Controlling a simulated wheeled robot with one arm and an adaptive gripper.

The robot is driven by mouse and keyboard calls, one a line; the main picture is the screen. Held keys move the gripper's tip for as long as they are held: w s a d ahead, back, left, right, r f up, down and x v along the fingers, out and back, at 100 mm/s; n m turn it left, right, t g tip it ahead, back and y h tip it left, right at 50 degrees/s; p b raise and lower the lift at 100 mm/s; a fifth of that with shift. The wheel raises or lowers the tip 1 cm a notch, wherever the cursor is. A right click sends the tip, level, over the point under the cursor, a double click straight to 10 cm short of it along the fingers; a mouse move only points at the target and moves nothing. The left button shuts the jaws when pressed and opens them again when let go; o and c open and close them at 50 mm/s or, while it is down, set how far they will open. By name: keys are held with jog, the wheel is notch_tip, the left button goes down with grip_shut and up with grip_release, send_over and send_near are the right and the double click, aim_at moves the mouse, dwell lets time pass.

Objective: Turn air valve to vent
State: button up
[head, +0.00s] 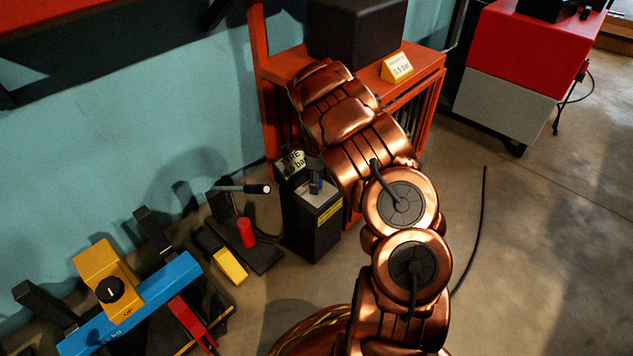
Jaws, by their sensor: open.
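My copper-coloured arm reaches from the bottom of the head view up to the orange bench, and its far end is near the bench's left side. My gripper cannot be made out; the arm seems to hide it. A black box (313,222) with a grey top and a yellow label stands on the floor left of my arm. A small dark and blue fitting (315,185) sits on its top; it may be the air valve, but I cannot tell.
An orange bench (424,66) carries a black block (357,28) and a yellow pressure sign (397,67). A foot pump (247,235) and a blue jack (130,305) with a black knob lie left. A red and grey cabinet (520,75) stands right. Floor at right is mostly clear.

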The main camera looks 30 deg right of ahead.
jog(key=c, duration=1.1)
jog(key=shift+c, duration=0.2)
